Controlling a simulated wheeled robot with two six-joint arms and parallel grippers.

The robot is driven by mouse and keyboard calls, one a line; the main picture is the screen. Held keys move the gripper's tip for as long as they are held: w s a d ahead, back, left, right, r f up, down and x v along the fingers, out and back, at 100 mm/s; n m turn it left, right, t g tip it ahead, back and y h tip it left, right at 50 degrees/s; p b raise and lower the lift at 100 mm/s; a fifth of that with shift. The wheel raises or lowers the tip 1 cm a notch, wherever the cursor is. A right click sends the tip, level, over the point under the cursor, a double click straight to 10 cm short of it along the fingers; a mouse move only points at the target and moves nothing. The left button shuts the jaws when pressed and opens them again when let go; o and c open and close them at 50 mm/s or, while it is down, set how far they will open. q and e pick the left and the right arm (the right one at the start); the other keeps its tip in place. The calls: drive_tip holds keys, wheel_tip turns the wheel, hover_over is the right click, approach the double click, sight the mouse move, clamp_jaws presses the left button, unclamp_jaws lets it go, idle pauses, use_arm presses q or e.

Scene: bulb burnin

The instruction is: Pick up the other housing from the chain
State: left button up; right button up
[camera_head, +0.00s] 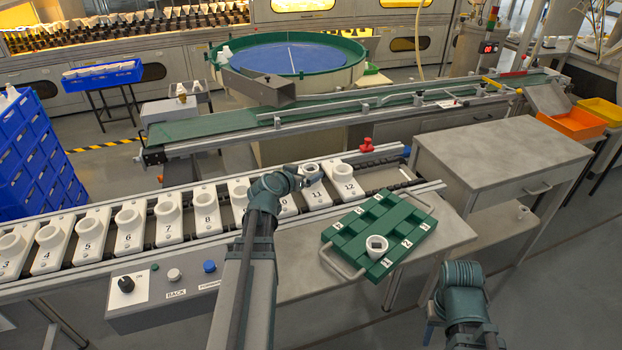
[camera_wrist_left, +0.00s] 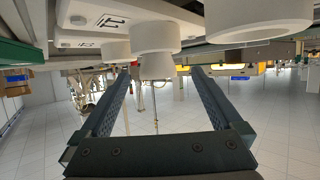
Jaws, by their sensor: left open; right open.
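A conveyor chain (camera_head: 124,262) carries numbered white plates with white cup-shaped housings. The housing on plate 12 (camera_head: 343,172) and the one on plate 11 (camera_head: 311,171) are at its right end. My left gripper (camera_head: 298,176) is open beside the plate 11 housing; my arm partly hides the plates left of it. In the left wrist view, my open left gripper (camera_wrist_left: 160,78) has a white housing (camera_wrist_left: 155,66) beyond and between its fingertips, with no clear contact.
The grey table (camera_head: 330,283) under the tray has a button panel (camera_head: 165,290) at its left. A grey cabinet (camera_head: 500,150) stands to the right. A green belt (camera_head: 230,123) runs behind the chain. Blue crates (camera_head: 38,155) are stacked at far left.

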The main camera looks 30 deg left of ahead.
sight(313, 168)
use_arm(q)
drive_tip(key=shift+x, duration=1.05)
drive_tip(key=b+x, duration=0.2)
drive_tip(key=x, duration=0.3)
drive_tip(key=shift+w+d+r, duration=0.1)
drive_tip(key=shift+r, duration=0.1)
drive_tip(key=shift+c, duration=0.5)
drive_tip(key=c, duration=1.3)
drive_tip(key=shift+d, duration=0.1)
